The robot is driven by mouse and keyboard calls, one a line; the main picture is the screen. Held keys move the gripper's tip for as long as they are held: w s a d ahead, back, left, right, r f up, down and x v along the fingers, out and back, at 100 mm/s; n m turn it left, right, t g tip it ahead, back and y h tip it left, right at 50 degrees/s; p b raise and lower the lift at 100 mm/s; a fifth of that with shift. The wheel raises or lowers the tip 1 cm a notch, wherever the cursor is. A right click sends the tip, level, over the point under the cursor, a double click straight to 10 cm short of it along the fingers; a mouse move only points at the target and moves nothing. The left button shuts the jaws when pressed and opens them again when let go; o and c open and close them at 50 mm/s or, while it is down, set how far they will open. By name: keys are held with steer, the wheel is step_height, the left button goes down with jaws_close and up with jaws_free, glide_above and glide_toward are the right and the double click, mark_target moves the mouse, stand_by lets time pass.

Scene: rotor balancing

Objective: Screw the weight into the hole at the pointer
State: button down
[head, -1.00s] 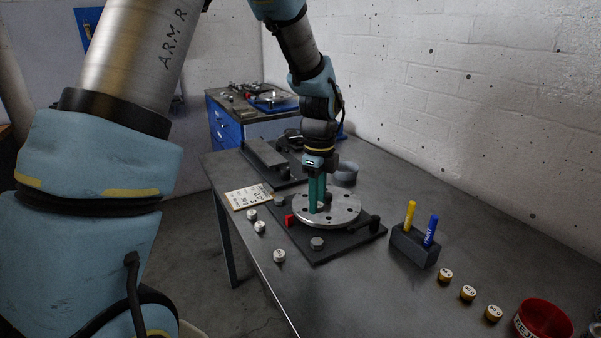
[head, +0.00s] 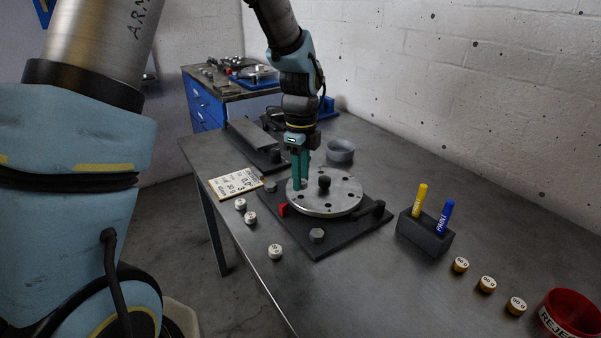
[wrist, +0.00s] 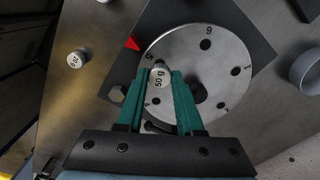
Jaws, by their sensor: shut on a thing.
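The round steel rotor disc (head: 345,203) lies on a dark base plate (head: 322,244), with a black knob (head: 324,184) at its centre. Numbered holes ring the disc in the wrist view (wrist: 215,90). The red pointer (head: 283,210) stands at the disc's left edge; in the wrist view the pointer (wrist: 132,44) is beside the number 5. My gripper (head: 299,187) points down over the disc's left part, close to the pointer. Its green fingers are shut on a silver weight marked 50 g (wrist: 159,78), just below the 5. The weight covers whatever is under it; I cannot tell whether it touches the disc.
White-topped weights (head: 250,218) lie at the table's left edge. A card (head: 235,185) lies behind them. A pen block (head: 425,236), brass weights (head: 487,285) and a red reject bin (head: 572,317) are on the right. A grey cup (head: 341,151) stands behind the disc.

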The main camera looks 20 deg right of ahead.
steer(key=shift+f, duration=0.95)
steer(key=n, duration=0.3)
steer(key=shift+r, duration=0.1)
steer(key=n+p, duration=0.1)
steer(key=n, duration=0.3)
steer(key=shift+n, duration=0.3)
steer(key=n+p, duration=0.1)
steer(key=n, duration=0.5)
steer(key=shift+r, duration=0.1)
steer(key=n+p, duration=0.1)
steer(key=n, duration=0.2)
steer(key=shift+n+p, duration=0.4)
steer(key=shift+n, duration=0.5)
